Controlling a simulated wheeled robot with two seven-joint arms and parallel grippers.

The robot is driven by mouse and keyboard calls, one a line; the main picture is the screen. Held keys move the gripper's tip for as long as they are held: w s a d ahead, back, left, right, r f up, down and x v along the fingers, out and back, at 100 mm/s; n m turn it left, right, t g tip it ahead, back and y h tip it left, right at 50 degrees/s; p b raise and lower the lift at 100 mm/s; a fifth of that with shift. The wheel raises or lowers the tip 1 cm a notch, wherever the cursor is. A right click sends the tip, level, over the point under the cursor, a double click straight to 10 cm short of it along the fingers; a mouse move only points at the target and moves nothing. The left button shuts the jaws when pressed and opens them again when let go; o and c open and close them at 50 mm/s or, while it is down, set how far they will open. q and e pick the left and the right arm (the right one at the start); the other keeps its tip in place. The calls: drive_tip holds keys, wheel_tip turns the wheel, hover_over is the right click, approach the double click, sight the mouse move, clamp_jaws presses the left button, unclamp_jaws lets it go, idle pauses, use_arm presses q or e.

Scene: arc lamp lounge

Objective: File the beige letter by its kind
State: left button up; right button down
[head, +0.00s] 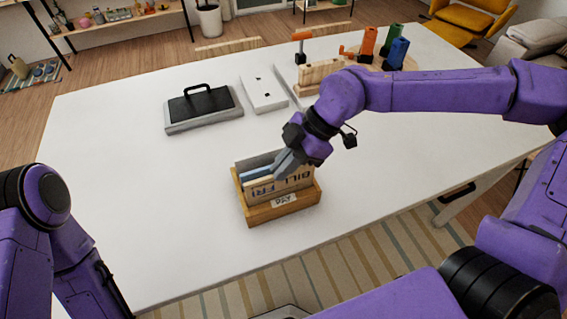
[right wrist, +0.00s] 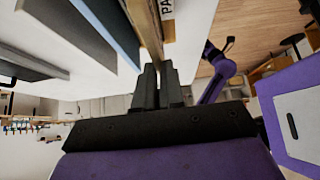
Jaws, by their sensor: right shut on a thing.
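The beige letter (head: 296,182), with large dark blue print that seems to read BILL and FRI, stands upright in the front of a wooden box (head: 258,215). The box has a white label (head: 284,200) on its front that seems to read PAY. My right gripper (head: 284,165) is shut on the letter's top edge from above. In the right wrist view my right gripper's fingers (right wrist: 160,85) close on a thin tan edge, and the letter's lower part is hidden. A blue sheet (head: 256,171) stands behind the letter. My left gripper is out of view; only my left arm shows.
A dark-topped grey case with a handle (head: 203,106) and a flat white box (head: 263,92) lie farther back on the white table (head: 110,165). A wooden rack (head: 319,72) and orange, green and blue holders (head: 397,53) stand at the back right. The table's left side is clear.

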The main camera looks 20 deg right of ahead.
drive_tip(key=c, duration=1.2)
unclamp_jaws()
drive_tip(key=shift+o, duration=0.2)
